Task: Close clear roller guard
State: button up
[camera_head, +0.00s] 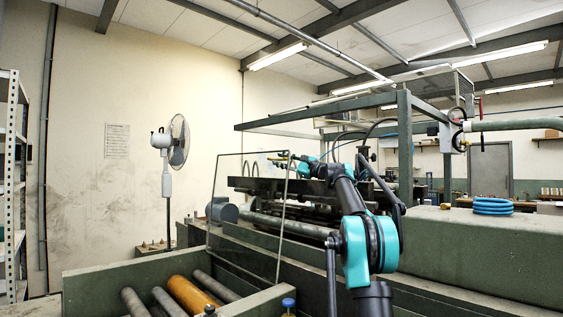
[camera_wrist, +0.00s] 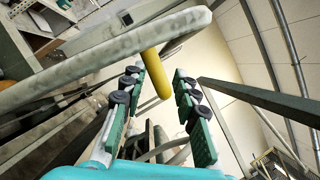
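The clear roller guard (camera_head: 235,180) is a transparent, thin-edged panel standing raised and roughly upright over the machine, behind the rollers. My gripper (camera_head: 298,160) is at the guard's upper right corner in the head view; its fingers are small and partly hidden by my arm there. In the wrist view my gripper (camera_wrist: 157,95) has its two green fingers with black pads spread apart. A yellow rod-like piece (camera_wrist: 155,73) shows between the fingertips, with a gap to the right finger. Contact with the left finger cannot be told. A pale bar (camera_wrist: 95,65) crosses beyond it.
Steel rollers and one orange roller (camera_head: 190,296) lie in the green feeder frame at the front. A green overhead frame (camera_head: 405,145) stands behind my arm. Blue coiled hose (camera_head: 493,206) rests on the green cover at right. A white fan (camera_head: 177,142) stands at left.

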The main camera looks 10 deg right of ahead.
jog(key=shift+c, duration=0.6)
grip_shut()
